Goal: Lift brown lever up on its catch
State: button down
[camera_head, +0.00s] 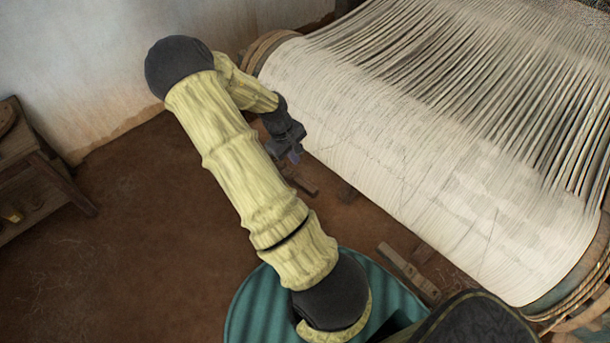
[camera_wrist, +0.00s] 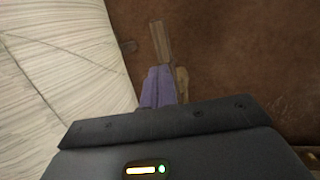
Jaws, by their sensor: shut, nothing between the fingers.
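A brown wooden bar (camera_head: 302,184), which looks like the lever, is low beside the near left end of the big white warp roll. In the wrist view a brown bar (camera_wrist: 161,42) lies just beyond my fingertips, over the earth floor. My gripper (camera_head: 294,156) is shut and empty, above and close to the bar. Its purple fingers (camera_wrist: 158,86) point at the bar in the wrist view. A tan piece (camera_wrist: 182,82) shows just right of the fingers. I cannot tell whether the fingers touch the bar. The catch cannot be made out.
The warp roll (camera_head: 400,150) fills the right side, close to my gripper. A wooden plank piece (camera_head: 408,272) lies below the roll. A wooden bench (camera_head: 35,165) stands at the far left against the wall. The earth floor (camera_head: 140,230) between is clear.

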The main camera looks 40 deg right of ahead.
aim_at(307, 187)
jog(key=shift+f, duration=0.1)
jog(key=p+x, duration=0.1)
jog(key=x, duration=1.3)
jog(key=shift+a, duration=0.1)
jog(key=shift+f, duration=0.1)
jog(key=f+b, duration=0.1)
jog(key=b, duration=0.2)
jog(key=shift+s+f, duration=0.15)
jog(key=shift+s, duration=0.05)
dwell(0.4)
jog(key=p+v, duration=0.2)
jog(key=v, duration=1.2)
